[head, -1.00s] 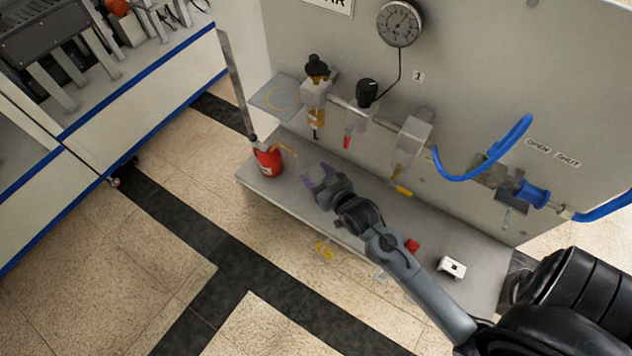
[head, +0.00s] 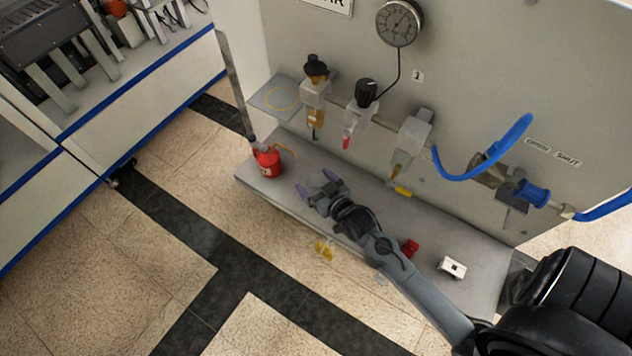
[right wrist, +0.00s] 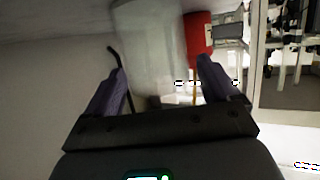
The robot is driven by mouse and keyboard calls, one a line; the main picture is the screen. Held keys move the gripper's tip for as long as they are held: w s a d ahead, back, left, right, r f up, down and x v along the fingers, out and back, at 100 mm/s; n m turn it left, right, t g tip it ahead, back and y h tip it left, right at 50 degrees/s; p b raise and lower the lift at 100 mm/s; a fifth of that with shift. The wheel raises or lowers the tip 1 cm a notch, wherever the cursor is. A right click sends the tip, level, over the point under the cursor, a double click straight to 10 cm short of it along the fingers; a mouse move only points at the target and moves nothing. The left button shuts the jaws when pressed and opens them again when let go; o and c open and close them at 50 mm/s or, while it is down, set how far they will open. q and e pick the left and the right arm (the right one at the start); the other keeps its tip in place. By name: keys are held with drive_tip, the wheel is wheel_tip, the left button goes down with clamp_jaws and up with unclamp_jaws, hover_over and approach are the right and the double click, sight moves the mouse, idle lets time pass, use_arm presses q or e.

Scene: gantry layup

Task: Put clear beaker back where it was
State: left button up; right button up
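A pale see-through cylinder, which looks like the clear beaker (right wrist: 152,45), stands in front of and between the fingers of my right gripper in the right wrist view. In the head view it is only a faint clear shape (head: 317,181) over the grey bench shelf. My right gripper (head: 319,184) is low over the left part of that shelf, its purple fingers (right wrist: 162,72) spread apart. A narrow gap shows between the beaker and the right-hand finger. The beaker's base is hidden behind the gripper. My left gripper is out of view.
A red can (head: 268,162) with a yellow spout stands left of the gripper on the grey shelf (head: 470,240). A panel with valves, a gauge (head: 400,22) and blue hose rises behind. A small plate with a yellow ring (head: 280,97) juts out at left. A white box (head: 452,267) sits at right.

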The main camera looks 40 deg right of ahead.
drive_tip(key=shift+r, duration=0.15)
drive_tip(key=shift+s, duration=0.2)
drive_tip(key=s+a+r+n+g+y, duration=0.1)
drive_tip(key=s+a+g, duration=0.3)
drive_tip(key=s, duration=0.6)
drive_tip(key=s+a+r+n+g+y, duration=0.1)
drive_tip(key=s+a+g, duration=0.4)
drive_tip(key=s, duration=0.6)
drive_tip(key=shift+n+g, duration=0.8)
drive_tip(key=shift+g, duration=0.1)
drive_tip(key=shift+r, duration=0.1)
